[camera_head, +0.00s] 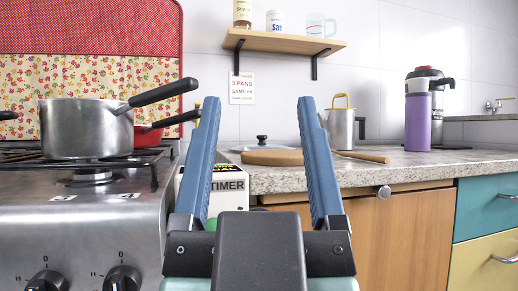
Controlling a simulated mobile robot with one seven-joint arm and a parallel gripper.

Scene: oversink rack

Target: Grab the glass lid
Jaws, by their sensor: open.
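The glass lid (262,140) lies on the stone counter, seen nearly edge-on, with its dark knob upward. It is behind a round wooden board (272,158), which hides part of its near edge. My gripper (259,102) is in the foreground with its two blue fingers spread wide. The lid's knob shows in the gap between the fingers, farther back. Nothing is between the fingers, and the gripper looks well apart from the lid.
A steel saucepan (86,130) and a red pan (148,135) stand on the stove at left. A metal pitcher (341,130) and a purple bottle (417,122) stand at right. A wall shelf (285,42) hangs above. A box marked TIMER (228,185) is beside the stove.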

